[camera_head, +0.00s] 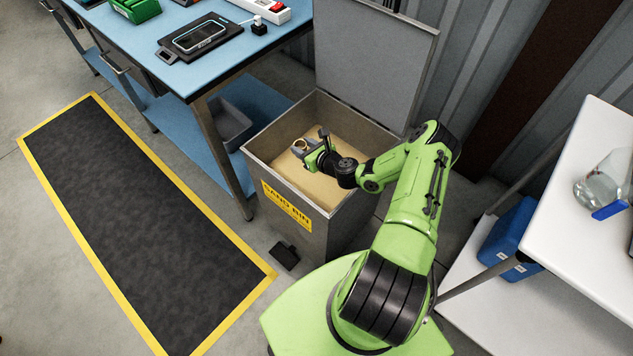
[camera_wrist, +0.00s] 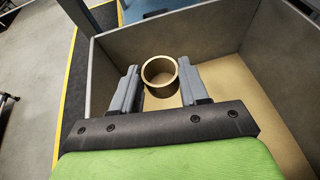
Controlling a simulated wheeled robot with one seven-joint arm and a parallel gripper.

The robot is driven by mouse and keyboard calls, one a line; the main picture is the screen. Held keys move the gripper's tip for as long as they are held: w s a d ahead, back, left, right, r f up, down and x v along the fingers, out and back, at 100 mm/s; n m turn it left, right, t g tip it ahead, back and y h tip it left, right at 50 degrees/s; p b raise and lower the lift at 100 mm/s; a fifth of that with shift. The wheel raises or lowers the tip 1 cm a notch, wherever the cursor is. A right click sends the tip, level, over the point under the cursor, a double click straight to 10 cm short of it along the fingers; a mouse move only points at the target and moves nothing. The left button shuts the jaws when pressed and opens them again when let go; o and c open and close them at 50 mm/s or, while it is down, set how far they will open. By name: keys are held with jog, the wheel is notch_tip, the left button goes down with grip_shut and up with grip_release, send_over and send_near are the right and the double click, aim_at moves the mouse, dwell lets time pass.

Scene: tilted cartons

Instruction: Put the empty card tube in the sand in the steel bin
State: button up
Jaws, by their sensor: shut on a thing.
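The card tube (camera_wrist: 160,77) is a short brown ring with an open, empty middle. My gripper (camera_wrist: 160,88) is shut on it, one grey finger on each side. In the head view the tube (camera_head: 300,145) shows small at the tip of my gripper (camera_head: 307,150), inside the steel bin's opening. The steel bin (camera_head: 325,226) is grey, with a yellow "SAND BIN" label and its lid (camera_head: 375,50) standing open. Pale sand (camera_head: 318,189) covers its floor. I cannot tell whether the tube touches the sand.
A blue workbench (camera_head: 275,42) stands behind and left of the bin, with a phone on a black pad (camera_head: 200,36). A white table (camera_head: 560,190) with a glass flask (camera_head: 603,180) is at right. A black mat (camera_head: 130,215) lies on the floor at left.

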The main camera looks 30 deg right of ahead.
jog(key=w+d+f+m+g+h+b, duration=0.1)
jog(key=w+d+f+m+h+b, duration=0.6)
jog(key=d, duration=0.3)
jog(key=shift+h, duration=0.7)
jog(key=f+b, duration=0.1)
jog(key=f, duration=0.2)
jog(key=f+b, duration=0.1)
jog(key=f, duration=0.2)
jog(key=w+f+b, duration=0.1)
jog(key=f, duration=0.2)
jog(key=shift+d+f+b, duration=0.2)
jog(key=shift+d+b, duration=0.05)
jog(key=shift+b, duration=0.05)
jog(key=shift+f, duration=0.6)
jog(key=o, duration=1)
jog(key=shift+r, duration=0.1)
